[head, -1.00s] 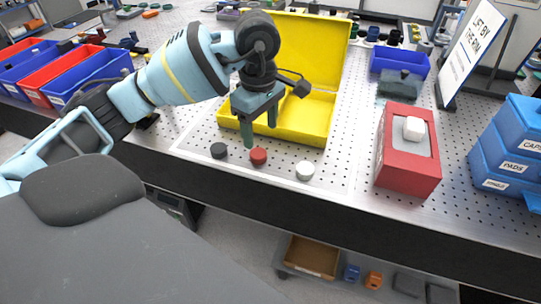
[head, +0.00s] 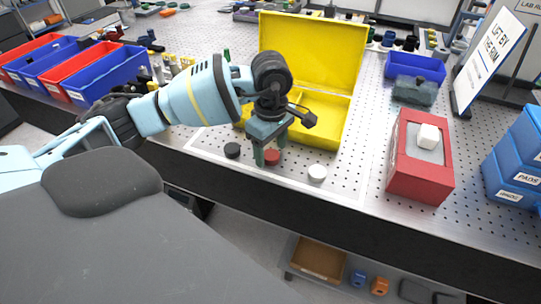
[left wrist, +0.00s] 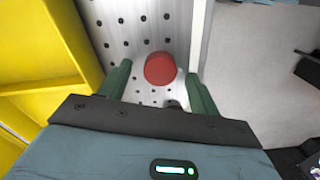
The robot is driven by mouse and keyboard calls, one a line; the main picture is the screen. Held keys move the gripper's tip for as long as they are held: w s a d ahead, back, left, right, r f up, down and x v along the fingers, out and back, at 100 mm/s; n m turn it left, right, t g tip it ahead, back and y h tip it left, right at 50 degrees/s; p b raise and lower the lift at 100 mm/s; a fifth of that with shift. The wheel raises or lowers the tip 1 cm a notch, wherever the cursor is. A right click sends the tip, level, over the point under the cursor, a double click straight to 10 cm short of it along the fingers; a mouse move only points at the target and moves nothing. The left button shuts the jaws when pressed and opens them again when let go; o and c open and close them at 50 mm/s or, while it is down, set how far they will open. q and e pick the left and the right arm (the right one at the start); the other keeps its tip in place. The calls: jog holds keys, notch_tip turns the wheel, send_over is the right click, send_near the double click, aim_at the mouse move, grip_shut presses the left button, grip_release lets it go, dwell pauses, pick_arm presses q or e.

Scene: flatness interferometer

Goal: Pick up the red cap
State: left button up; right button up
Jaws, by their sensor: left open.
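The red cap (head: 272,158) stands on the perforated bench top, between a black cap (head: 232,151) and a white cap (head: 317,172). My left gripper (head: 269,157) is open and low over the red cap, its fingers pointing down. In the left wrist view the red cap (left wrist: 160,69) shows between and just beyond the tips of the open green fingers (left wrist: 160,80). I cannot tell whether the fingers touch it. My right gripper is not in view.
An open yellow case (head: 345,120) stands right behind the caps. A red box (head: 405,180) with a white block (head: 428,136) on top is to the right, with blue labelled boxes (head: 515,180) further right. The bench's front edge lies close in front of the caps.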

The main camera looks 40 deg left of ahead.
pick_arm(q)
jog(key=shift+f, duration=0.35)
jog(key=c, duration=1.1)
jog(key=shift+o, duration=0.2)
jog(key=shift+r, duration=0.15)
